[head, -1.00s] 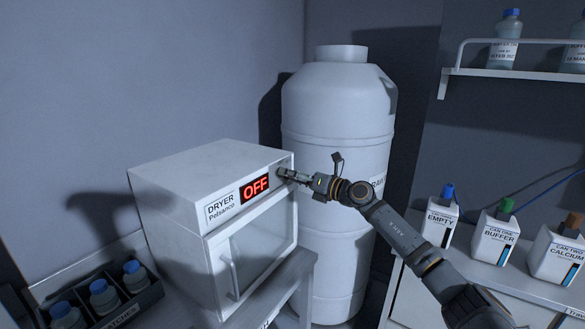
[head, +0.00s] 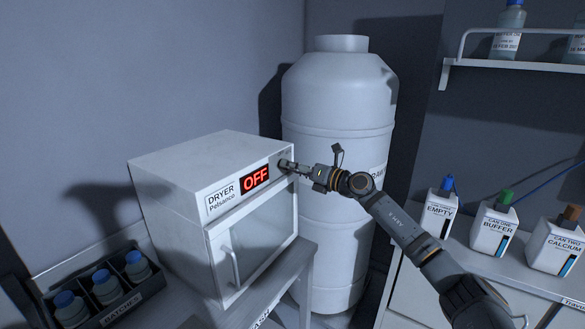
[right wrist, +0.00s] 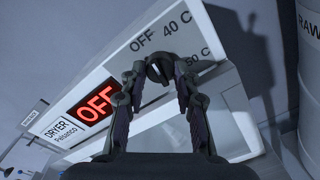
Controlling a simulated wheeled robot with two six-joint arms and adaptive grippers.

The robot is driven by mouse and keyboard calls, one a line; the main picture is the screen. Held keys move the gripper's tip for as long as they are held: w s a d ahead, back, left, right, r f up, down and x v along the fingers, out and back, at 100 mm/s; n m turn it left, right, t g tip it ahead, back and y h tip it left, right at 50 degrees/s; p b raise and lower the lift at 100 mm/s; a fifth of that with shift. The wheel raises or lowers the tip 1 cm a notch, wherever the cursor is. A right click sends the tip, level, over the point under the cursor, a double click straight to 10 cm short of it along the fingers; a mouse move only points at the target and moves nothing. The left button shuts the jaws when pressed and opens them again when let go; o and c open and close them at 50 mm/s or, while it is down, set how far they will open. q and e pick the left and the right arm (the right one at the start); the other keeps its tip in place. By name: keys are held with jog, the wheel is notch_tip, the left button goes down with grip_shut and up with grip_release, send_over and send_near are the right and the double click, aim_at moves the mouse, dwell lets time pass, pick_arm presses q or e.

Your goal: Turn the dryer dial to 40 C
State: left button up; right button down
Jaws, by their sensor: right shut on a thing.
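The white dryer (head: 215,165) stands at the left with a red display (head: 255,179) reading OFF. Its dark dial is on the front panel's right end, mostly hidden by my gripper in the head view. My right gripper (head: 287,165) is at the dial. In the right wrist view the two fingers (right wrist: 158,75) are shut on the dark dial (right wrist: 158,70), one on each side. Labels OFF, 40 C and 50 C, the last partly hidden, are printed around the dial. The display (right wrist: 92,104) reads OFF there too. My left gripper is not in view.
A large white barrel (head: 340,110) stands close behind my right gripper. A rack of blue-capped bottles (head: 108,287) is at lower left. Canisters labelled EMPTY (head: 438,212), BUFFER (head: 493,228) and CALCIUM (head: 556,245) stand on the right bench. A shelf (head: 510,62) hangs above.

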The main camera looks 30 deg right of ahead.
jog(key=shift+r, duration=0.1)
jog(key=shift+m+p, duration=3.9)
jog(key=shift+p, duration=1.45)
jog(key=c, duration=1)
grip_release()
